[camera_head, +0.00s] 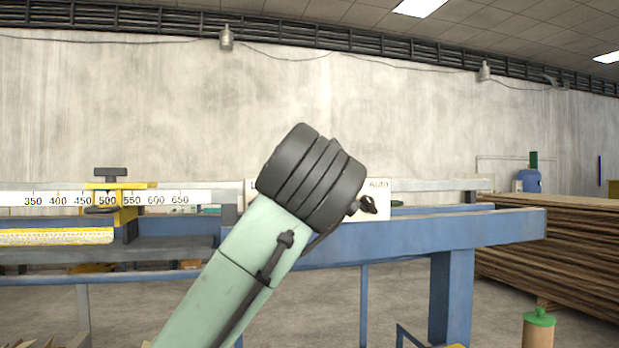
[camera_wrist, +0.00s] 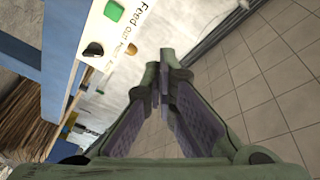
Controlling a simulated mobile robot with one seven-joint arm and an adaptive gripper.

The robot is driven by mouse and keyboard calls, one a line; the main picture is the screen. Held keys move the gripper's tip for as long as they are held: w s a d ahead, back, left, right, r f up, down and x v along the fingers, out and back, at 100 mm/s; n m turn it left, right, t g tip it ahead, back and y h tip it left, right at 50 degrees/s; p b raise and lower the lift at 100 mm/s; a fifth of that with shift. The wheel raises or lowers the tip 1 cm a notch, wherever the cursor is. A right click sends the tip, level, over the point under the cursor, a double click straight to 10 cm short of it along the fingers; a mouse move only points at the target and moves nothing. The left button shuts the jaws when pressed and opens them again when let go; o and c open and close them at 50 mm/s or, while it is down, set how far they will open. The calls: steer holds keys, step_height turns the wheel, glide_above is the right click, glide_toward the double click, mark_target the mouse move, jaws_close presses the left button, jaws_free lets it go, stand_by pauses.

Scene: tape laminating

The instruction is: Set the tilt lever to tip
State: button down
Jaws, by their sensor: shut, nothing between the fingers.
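My gripper (camera_wrist: 166,78) is shut and empty in the wrist view, with its fingertips over open floor to the right of the machine's control panel. The white panel (camera_wrist: 122,32) carries a green button (camera_wrist: 114,11), a black knob (camera_wrist: 93,50) and a small brownish knob (camera_wrist: 131,48). Its lettering reads "Feed out". In the head view my arm covers most of the white panel (camera_head: 379,198), leaving the word "Auto" at its right. I cannot make out a tilt lever or its setting in either view.
The blue machine frame (camera_head: 450,230) crosses the head view. A scale (camera_head: 60,198) with a yellow clamp stop (camera_head: 125,205) lies at left. Stacked boards (camera_head: 545,245) stand at right, with a green-topped post (camera_head: 539,330) in front. Tiled floor (camera_wrist: 260,75) is clear right of my gripper.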

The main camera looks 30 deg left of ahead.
steer(key=shift+a, duration=0.15)
steer(key=w+a+f+p, duration=0.1)
steer(key=w+a+p, duration=0.3)
steer(key=a, duration=0.3)
steer(key=shift+w+f+p, duration=0.3)
steer(key=shift+w+p, duration=0.1)
steer(key=shift+w, duration=0.35)
steer(key=shift+a, duration=0.1)
steer(key=shift+f+t+b, duration=0.3)
steer(key=shift+f+b, duration=0.15)
steer(key=shift+b, duration=0.5)
steer(key=shift+s+f+y+b, duration=0.15)
steer(key=shift+y+b, duration=0.15)
steer(key=shift+b, duration=0.1)
